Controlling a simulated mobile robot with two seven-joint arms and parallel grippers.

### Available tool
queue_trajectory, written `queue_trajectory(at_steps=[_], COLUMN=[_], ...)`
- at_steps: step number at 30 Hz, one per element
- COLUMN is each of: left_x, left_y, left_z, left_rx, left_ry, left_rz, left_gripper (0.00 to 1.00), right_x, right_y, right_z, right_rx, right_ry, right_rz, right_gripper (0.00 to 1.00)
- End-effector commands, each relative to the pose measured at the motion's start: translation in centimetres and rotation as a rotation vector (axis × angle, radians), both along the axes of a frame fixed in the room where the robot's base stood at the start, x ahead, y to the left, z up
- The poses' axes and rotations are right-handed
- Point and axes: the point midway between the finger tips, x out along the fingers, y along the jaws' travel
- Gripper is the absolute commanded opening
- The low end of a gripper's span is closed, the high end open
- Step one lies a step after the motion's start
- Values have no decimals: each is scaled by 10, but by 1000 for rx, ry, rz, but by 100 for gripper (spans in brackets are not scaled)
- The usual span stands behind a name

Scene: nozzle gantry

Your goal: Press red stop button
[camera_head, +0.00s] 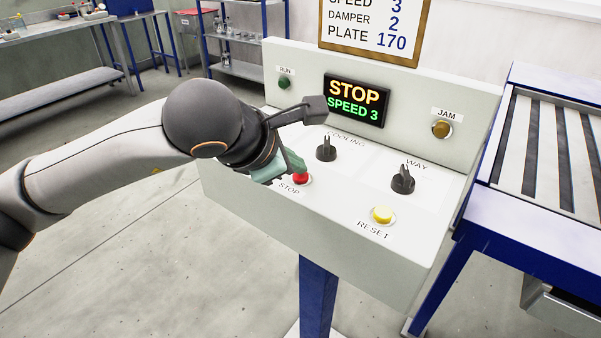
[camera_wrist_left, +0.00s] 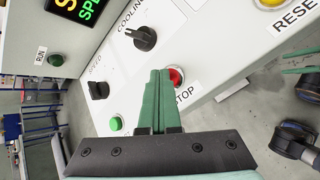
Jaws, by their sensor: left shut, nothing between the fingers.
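The red stop button (camera_head: 301,179) sits on the sloped top of the grey control panel (camera_head: 330,228), above its STOP label. My left gripper (camera_head: 292,166) is shut and empty, its green fingers close over the button and partly covering it. In the left wrist view the shut fingertips (camera_wrist_left: 159,74) are just left of the red button (camera_wrist_left: 178,76); I cannot tell whether they touch it.
The display (camera_head: 355,100) reads STOP, SPEED 3. The yellow reset button (camera_head: 382,214), cooling knob (camera_head: 326,148) and way knob (camera_head: 403,179) stand to the right. A green button (camera_wrist_left: 116,124) and speed knob (camera_wrist_left: 98,90) are nearby. A blue-framed conveyor (camera_head: 545,190) stands at right.

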Motion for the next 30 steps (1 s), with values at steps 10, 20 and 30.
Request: queue_trajectory(at_steps=[10, 20, 30], left_x=[0, 0, 0], left_y=[0, 0, 0], left_z=[-3, 0, 15], left_rx=[2, 2, 1], left_ry=[3, 3, 1], left_rz=[1, 1, 0], left_gripper=[0, 0, 0], right_x=[0, 0, 0], right_y=[0, 1, 1], right_z=[-3, -2, 1], right_rx=[1, 1, 1], right_ry=[0, 0, 0], right_rz=[1, 1, 1], right_gripper=[50, 50, 50])
